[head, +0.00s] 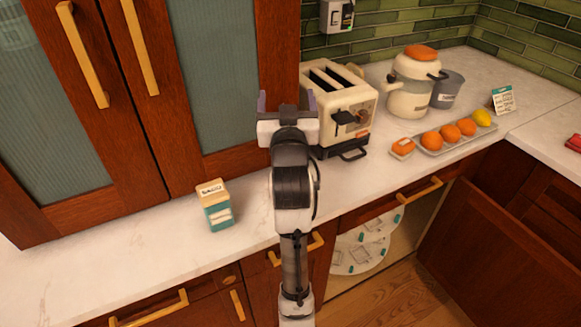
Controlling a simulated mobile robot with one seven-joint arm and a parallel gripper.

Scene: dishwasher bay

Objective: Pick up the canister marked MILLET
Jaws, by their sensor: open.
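A grey canister (447,90) with a small label stands at the back right, partly hidden by a cream pot-shaped canister (408,98) with an orange lid. A small cream-and-teal box-shaped container (217,210) with labels stands on the counter left of my arm. The lettering on these labels is too small to read, so I cannot tell which one says MILLET. My gripper (286,100) is open and appears empty. In the picture it is at the toaster's left side, above and right of the teal container and well left of the grey canister.
A cream toaster (340,108) stands just right of my gripper. A tray (455,143) of several orange fruits and a yellow one lies near the front edge. A small card (503,99) stands behind it. The pale counter (110,250) is clear at left. A lower compartment (385,255) is open.

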